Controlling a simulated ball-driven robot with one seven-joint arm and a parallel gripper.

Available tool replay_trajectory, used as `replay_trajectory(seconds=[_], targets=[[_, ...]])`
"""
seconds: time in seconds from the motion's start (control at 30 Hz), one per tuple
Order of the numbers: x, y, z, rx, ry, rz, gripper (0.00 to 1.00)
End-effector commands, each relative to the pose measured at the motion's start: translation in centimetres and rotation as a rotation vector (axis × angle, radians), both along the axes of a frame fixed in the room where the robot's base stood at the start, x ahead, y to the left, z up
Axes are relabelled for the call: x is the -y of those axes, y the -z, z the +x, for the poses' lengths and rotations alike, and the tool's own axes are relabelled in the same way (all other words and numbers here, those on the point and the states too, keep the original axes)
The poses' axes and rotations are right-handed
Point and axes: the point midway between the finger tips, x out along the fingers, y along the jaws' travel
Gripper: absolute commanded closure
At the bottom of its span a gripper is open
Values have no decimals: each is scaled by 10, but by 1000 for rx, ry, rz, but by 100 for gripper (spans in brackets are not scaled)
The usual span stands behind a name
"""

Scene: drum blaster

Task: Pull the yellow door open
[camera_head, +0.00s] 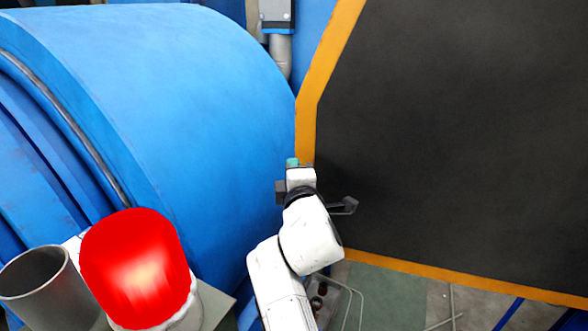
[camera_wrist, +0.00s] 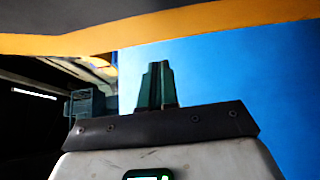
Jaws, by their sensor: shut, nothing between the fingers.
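The yellow door shows in the head view as a large dark panel (camera_head: 450,130) with a yellow edge (camera_head: 308,120), filling the right side. In the wrist view its yellow edge (camera_wrist: 200,28) crosses the top. My gripper (camera_head: 293,162) is at the lower end of the upright part of that edge, near the blue drum. Its green fingers (camera_wrist: 160,84) are shut with nothing between them. In the wrist view they stand below the yellow edge, apart from it in the picture. I cannot tell whether they touch the door. No handle is clearly visible.
A large blue drum (camera_head: 190,90) fills the left. A red cylinder (camera_head: 137,265) and a grey open pipe (camera_head: 37,275) stand at lower left. A dark lever-like piece (camera_head: 344,206) shows beside my wrist; its owner is unclear. Floor (camera_head: 385,292) shows below the door.

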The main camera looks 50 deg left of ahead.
Motion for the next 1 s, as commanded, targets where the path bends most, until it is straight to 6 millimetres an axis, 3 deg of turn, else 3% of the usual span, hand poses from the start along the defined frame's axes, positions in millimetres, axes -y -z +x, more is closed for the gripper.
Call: replay_trajectory(seconds=[0.37, 1.0], targets=[[6, 0, -4, 0, 1, 0, 100], [78, 1, -55, -1, 1, 1, 100]])
